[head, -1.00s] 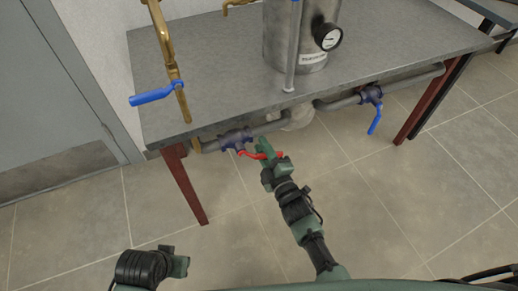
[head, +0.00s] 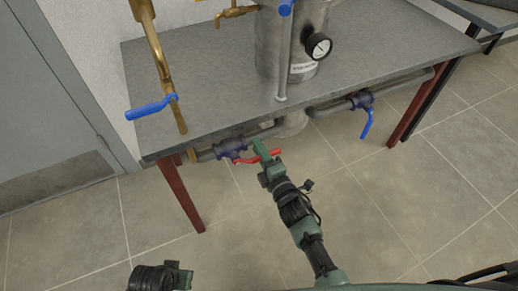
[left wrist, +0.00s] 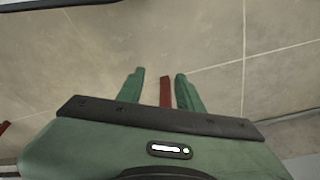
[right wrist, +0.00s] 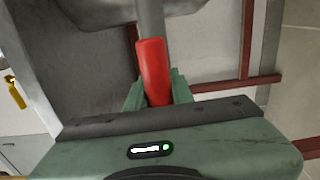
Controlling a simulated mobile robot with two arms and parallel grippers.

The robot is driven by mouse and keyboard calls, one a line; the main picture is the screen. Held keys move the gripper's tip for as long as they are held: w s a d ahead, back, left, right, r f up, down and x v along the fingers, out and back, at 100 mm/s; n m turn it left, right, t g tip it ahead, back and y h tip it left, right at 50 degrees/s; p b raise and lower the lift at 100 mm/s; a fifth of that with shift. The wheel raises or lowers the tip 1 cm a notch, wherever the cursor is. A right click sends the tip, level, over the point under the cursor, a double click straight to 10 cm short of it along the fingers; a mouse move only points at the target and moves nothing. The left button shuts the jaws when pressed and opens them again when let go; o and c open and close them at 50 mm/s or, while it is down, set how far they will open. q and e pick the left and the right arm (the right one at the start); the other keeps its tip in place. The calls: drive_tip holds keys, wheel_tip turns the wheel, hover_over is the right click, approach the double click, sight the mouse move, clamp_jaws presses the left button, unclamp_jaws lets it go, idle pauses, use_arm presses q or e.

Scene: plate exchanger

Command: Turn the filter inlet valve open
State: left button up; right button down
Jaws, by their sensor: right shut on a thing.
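A valve with a dark blue body (head: 229,148) and a red lever handle (head: 270,155) sits on the grey pipe under the table's front edge, at the left. My right gripper (head: 261,150) is shut on the red handle, which also shows between the fingers in the right wrist view (right wrist: 153,72). The handle points right, roughly along the pipe in the head view. My left gripper (left wrist: 159,76) is open and empty over the floor; its housing shows at the bottom left of the head view. No label for the filter inlet valve is readable.
A second valve with a blue handle (head: 367,122) is on the pipe further right. The grey table (head: 215,75) carries a steel vessel (head: 285,45) with a gauge (head: 319,46). A brass pipe with a blue handle (head: 150,108) stands at the left. The floor in front is clear.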

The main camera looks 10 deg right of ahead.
drive_tip(key=c, duration=1.2)
unclamp_jaws()
drive_tip(key=shift+r, duration=0.1)
use_arm(q)
drive_tip(key=f, duration=0.1)
drive_tip(key=s+f+p, duration=0.1)
drive_tip(key=f, duration=0.1)
drive_tip(key=shift+f, duration=0.15)
use_arm(e)
drive_tip(key=v, duration=0.8)
drive_tip(key=shift+w, duration=0.1)
